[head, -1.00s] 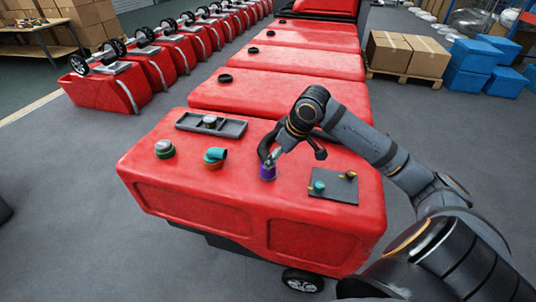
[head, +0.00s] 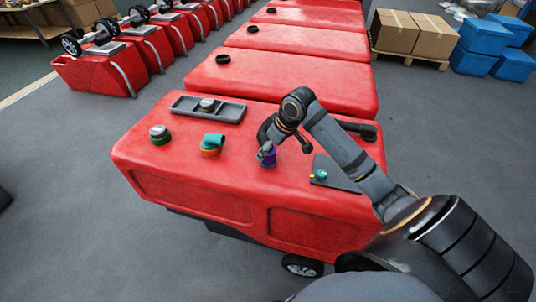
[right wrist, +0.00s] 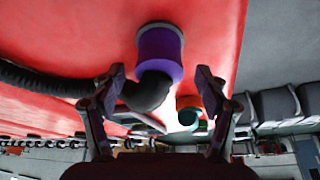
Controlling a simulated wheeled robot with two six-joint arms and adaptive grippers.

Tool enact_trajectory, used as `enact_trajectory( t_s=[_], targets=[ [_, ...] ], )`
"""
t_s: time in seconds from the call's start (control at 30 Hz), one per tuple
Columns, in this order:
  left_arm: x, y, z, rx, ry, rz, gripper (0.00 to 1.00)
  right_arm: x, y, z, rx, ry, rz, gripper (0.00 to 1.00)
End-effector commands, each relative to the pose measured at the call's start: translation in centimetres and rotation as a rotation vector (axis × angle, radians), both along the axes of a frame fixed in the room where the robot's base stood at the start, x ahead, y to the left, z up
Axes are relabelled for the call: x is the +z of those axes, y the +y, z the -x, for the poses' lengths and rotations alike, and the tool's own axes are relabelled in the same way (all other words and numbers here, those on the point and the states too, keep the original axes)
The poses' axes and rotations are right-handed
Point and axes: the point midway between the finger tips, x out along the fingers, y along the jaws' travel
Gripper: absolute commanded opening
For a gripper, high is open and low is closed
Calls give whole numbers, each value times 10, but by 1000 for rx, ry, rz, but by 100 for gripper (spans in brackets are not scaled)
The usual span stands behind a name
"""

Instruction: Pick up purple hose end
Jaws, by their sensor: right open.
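The purple hose end (head: 270,158) is on top of the nearest red tank (head: 190,190), near its middle. In the right wrist view the purple hose end (right wrist: 161,52) is a short cylinder joined to a bent black hose (right wrist: 150,90). My right gripper (head: 284,141) is over the tank close to the purple end. In the right wrist view my right gripper (right wrist: 160,82) is open, its fingers on either side of the hose bend, with gaps showing. The purple end lies just past the fingertips. My left gripper is not in view.
On the same tank are a green-and-white cap (head: 159,135), a teal elbow on an orange ring (head: 211,144), a grey tray (head: 228,112) and a dark plate (head: 333,178) with a small teal fitting. More red tanks stand behind.

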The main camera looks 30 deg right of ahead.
Motion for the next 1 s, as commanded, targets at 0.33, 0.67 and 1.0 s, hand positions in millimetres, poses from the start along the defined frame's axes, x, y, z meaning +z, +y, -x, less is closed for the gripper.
enact_trajectory(
  t_s=[0.33, 0.67, 1.0],
  targets=[
    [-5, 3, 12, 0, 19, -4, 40, -21, 3, -8, 1, 0, 1, 74],
    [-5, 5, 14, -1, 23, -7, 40, -21, 3, -8, 1, 0, 1, 38],
    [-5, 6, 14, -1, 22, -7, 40, -21, 3, -8, 0, -2, 2, 11]
  ],
)
